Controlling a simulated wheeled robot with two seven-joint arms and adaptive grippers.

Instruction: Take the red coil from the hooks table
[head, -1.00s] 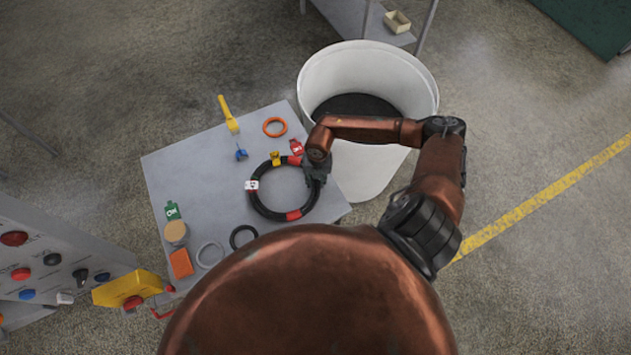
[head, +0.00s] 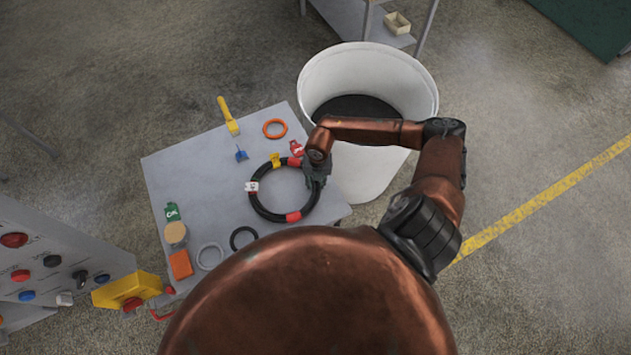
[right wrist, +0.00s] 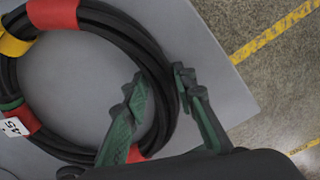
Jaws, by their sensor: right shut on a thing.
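The coil (head: 264,211) is a black hose wound in a ring, with red bands, a yellow tie and a white tag. It lies at the right side of the grey table (head: 205,155). In the right wrist view the coil (right wrist: 130,35) fills the left half, its red bands and white tag showing. My right gripper (head: 315,180) is at the coil's right side. In the right wrist view its green-padded fingers (right wrist: 158,78) stand on either side of the hose, shut on it. Part of the coil is hidden under the gripper. My left gripper is not in view.
A white bin (head: 418,78) stands just behind the table's right side. An orange ring (head: 275,121), a yellow-handled tool (head: 228,112), a grey ring (head: 199,257) and a small black ring (head: 233,243) lie on the table. A button panel (head: 75,245) stands at lower left.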

